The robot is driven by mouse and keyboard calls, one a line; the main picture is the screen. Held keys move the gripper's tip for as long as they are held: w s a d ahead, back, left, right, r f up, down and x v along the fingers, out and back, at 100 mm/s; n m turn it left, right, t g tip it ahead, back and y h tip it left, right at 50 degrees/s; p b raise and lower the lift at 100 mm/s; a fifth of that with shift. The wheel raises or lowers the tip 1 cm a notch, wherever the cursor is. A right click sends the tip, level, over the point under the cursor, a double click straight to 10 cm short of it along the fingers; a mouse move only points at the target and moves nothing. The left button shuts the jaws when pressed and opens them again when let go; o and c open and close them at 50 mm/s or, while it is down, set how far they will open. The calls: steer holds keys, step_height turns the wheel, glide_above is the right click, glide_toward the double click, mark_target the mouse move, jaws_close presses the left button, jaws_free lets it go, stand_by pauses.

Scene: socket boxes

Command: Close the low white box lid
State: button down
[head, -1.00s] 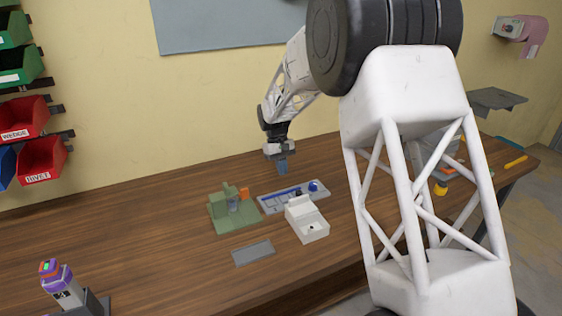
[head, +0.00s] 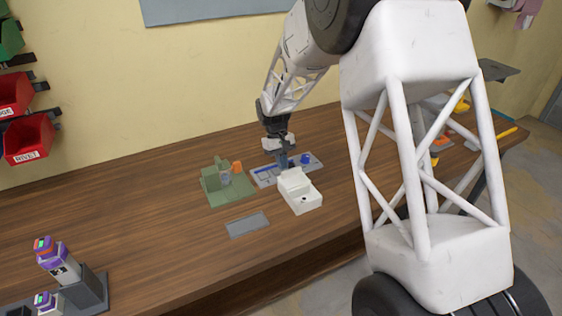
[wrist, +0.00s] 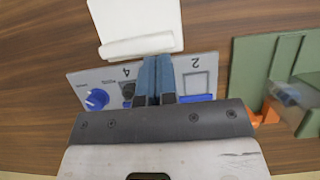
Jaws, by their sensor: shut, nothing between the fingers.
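The low white box (head: 302,199) stands on the wooden table with its lid (head: 293,180) raised at the back edge. In the wrist view the white lid (wrist: 138,25) fills the top, just beyond my fingertips. My gripper (head: 284,162) is shut and empty, pointing down behind the raised lid. In the wrist view my gripper (wrist: 155,60) has its blue-grey fingers together near the lid's lower edge. I cannot tell whether they touch it. The box's inside is hidden in the wrist view.
A grey panel with a blue knob (wrist: 97,99) lies behind the box, under my gripper. A green fixture (head: 226,186) with an orange part stands to the left. A flat grey plate (head: 247,224) lies at the front left. Bare table surrounds these.

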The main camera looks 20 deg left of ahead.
mark_target(292, 185)
steer(key=shift+s+d, duration=2.45)
steer(key=shift+s+d+f, duration=0.1)
steer(key=shift+s+d, duration=0.3)
steer(key=shift+s, duration=0.05)
steer(key=shift+w+a, duration=0.55)
steer(key=shift+w, duration=0.05)
steer(key=shift+w+a+r, duration=0.25)
steer(key=shift+w+a, duration=0.3)
steer(key=shift+w+a+r, duration=0.25)
steer(key=shift+w+a, duration=0.25)
steer(key=shift+w, duration=0.05)
steer(key=v, duration=0.9)
steer(key=shift+r, duration=0.2)
